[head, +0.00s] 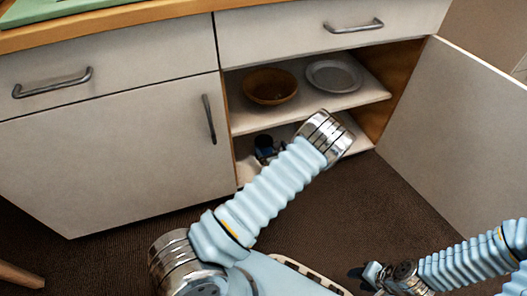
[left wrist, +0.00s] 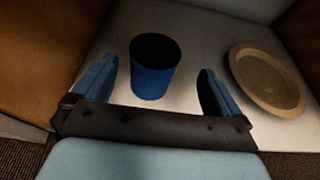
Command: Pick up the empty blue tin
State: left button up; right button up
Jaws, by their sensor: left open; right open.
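The blue tin (left wrist: 152,83) stands upright on the white lower shelf of the open cabinet, its dark open top towards me in the left wrist view. My left gripper (left wrist: 156,88) is open, with one blue finger on each side of the tin's lower part in the picture and gaps to both. Nothing is gripped. In the head view a small dark-blue shape shows on the lower shelf by my left arm; I cannot tell tin from fingers there. My right gripper (head: 364,273) is open and empty, low over the floor at the bottom right.
A tan round dish (left wrist: 268,82) lies right of the tin on the lower shelf. A brown bowl (head: 270,86) and a grey plate (head: 333,76) sit on the upper shelf (head: 310,104) above. The cabinet door (head: 455,130) stands open at right.

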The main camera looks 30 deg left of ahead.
aim_at(261, 138)
pick_arm(q)
jog(key=x, duration=0.4)
jog(key=b+x, duration=0.1)
jog(key=x, duration=0.3)
jog(key=shift+s+a+f+b, duration=0.1)
jog(key=shift+a+f+b, duration=0.05)
jog(key=shift+a+b, duration=0.2)
jog(key=shift+w+a+f, duration=0.1)
jog(key=shift+w+a, duration=0.15)
jog(key=shift+w, duration=0.05)
jog(key=c, duration=0.9)
jog(key=shift+c, duration=0.2)
